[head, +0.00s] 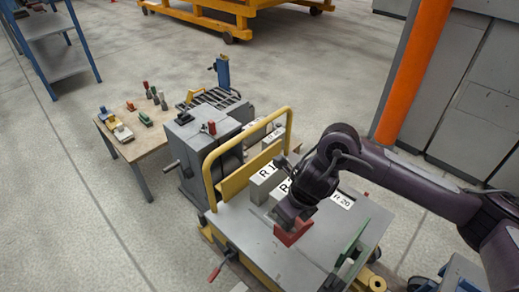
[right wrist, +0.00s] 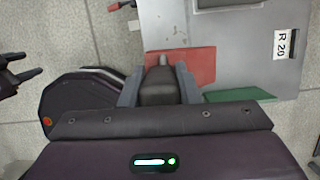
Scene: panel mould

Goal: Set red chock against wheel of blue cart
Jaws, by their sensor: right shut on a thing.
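The red chock (head: 291,233) is a red block at the grey tabletop of a cart with a yellow rail. My right gripper (head: 293,216) is shut on it from above; in the right wrist view the red chock (right wrist: 195,65) shows between and beyond the fingers (right wrist: 158,82). I cannot tell whether it touches the tabletop.
A yellow rail (head: 208,172) rises at the left. A wooden table (head: 150,139) and blue rack (head: 52,45) stand farther left. Open floor lies at left.

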